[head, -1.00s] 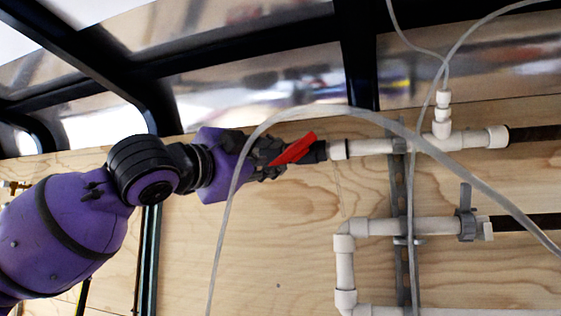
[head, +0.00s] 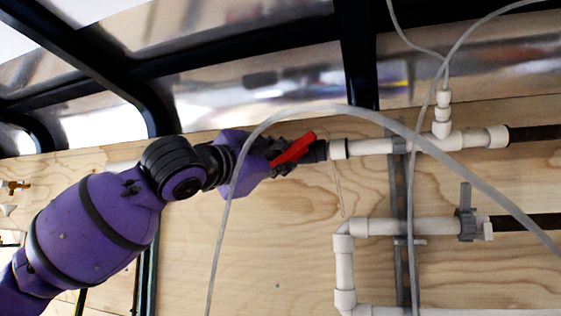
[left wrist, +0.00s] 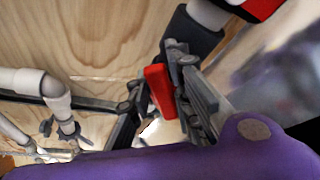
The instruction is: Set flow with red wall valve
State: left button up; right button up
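The red wall valve's handle (head: 293,148) slants up to the right at the left end of the upper white pipe, in front of the plywood wall. My left gripper (head: 277,153) is at this handle, coming from the left; its fingers are partly hidden there. In the left wrist view the red handle (left wrist: 160,90) shows between the grey fingers of my left gripper (left wrist: 158,102). The fingers are apart around it; I cannot tell whether they press on it. My right gripper is not in view.
A clear hose (head: 330,108) arches in front of my left gripper and the pipes. A lower white pipe (head: 400,227) has a grey valve (head: 466,212). A dark metal frame (head: 360,60) and shiny panels lie above. The plywood below the gripper is bare.

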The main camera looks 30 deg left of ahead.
pick_arm(q)
grip_shut()
jog(key=n, duration=0.1)
jog(key=d+f+n, duration=0.1)
jog(key=shift+w+n+t+y, duration=0.15)
jog(key=shift+n+t+y, duration=0.15)
jog(key=shift+d+f+n+y, duration=0.1)
jog(key=shift+n+y, duration=0.5)
jog(key=shift+n, duration=0.5)
jog(key=shift+o, duration=1.7)
grip_release()
